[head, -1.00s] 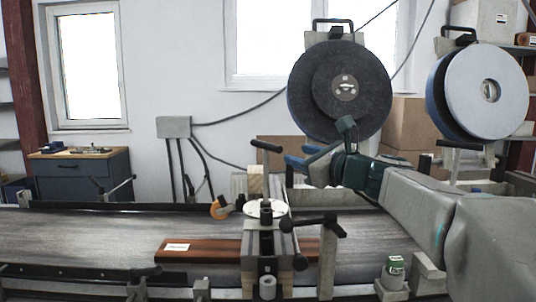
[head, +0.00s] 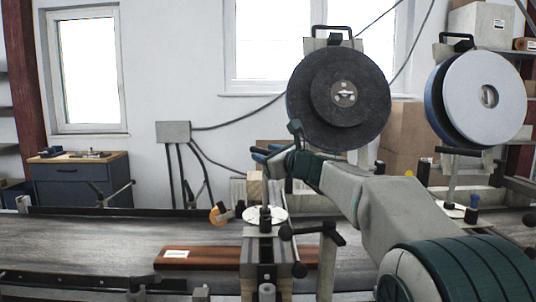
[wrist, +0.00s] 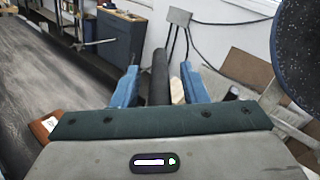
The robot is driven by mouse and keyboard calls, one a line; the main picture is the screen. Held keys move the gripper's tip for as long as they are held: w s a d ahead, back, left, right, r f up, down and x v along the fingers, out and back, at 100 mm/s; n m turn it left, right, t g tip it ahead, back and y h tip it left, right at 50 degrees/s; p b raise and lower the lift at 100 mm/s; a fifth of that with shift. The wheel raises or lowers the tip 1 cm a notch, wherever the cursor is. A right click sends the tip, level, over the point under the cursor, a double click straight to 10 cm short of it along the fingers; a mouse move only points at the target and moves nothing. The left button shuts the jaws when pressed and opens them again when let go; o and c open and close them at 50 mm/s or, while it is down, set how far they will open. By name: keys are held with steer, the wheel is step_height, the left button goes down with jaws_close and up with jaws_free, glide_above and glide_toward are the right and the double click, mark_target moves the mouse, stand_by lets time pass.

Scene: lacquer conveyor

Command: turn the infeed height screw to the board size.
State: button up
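A height unit with a pale round dial (head: 279,214) and a black knob stands over the conveyor in the head view; I take it for the infeed height screw. A red-brown board (head: 210,258) with a white label lies on the belt and passes under the unit. My gripper (head: 263,153) is above and behind the dial, pointing away to the left.
A large dark disc (head: 343,130) stands close behind my arm, with a pale disc (head: 484,97) to its right. An orange roller (head: 219,215) sits left of the dial. A black-handled clamp (head: 317,234) stands at the right. The belt (head: 80,240) is clear at the left.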

jaws_close()
steer(key=shift+d+n+g+y+p, duration=0.1)
steer(key=shift+n+g+y+p, duration=0.2)
steer(key=shift+y+p, duration=0.15)
